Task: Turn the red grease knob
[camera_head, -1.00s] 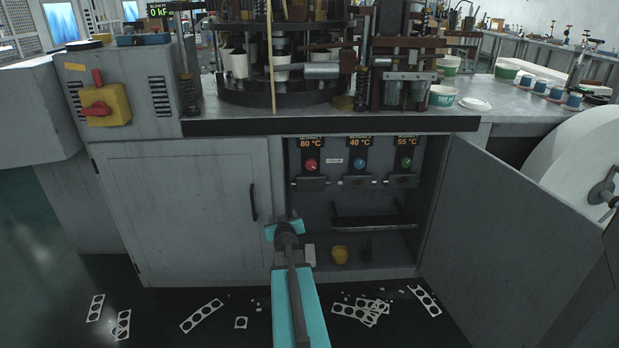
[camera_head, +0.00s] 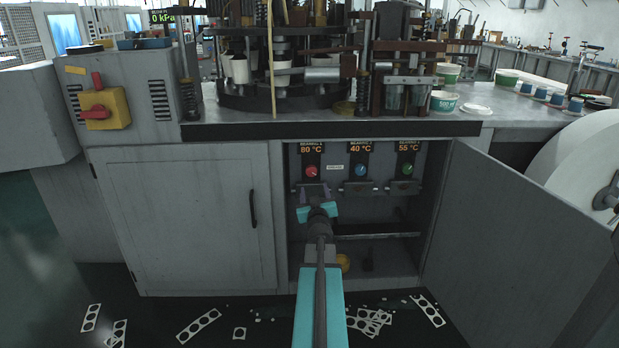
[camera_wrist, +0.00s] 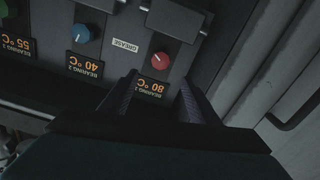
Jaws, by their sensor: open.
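The red grease knob (camera_head: 311,171) is on the left of a row of three knobs inside the open cabinet, under a display reading 80 °C. The red knob also shows in the wrist view (camera_wrist: 158,60), just beyond the fingertips, with a GREASE label (camera_wrist: 125,46) beside it. My gripper (camera_head: 314,190) is open and sits just below and in front of the knob. In the wrist view its two dark fingers (camera_wrist: 157,84) are apart, with the 80 °C display between them. The fingers appear empty and I see no contact with the knob.
A blue knob (camera_head: 360,171) at 40 °C and a green knob (camera_head: 407,170) at 55 °C are to the right. A dark bar (camera_head: 376,235) crosses the cabinet below. The open door (camera_head: 510,250) stands at the right. Punched paper scraps (camera_head: 370,320) lie on the floor.

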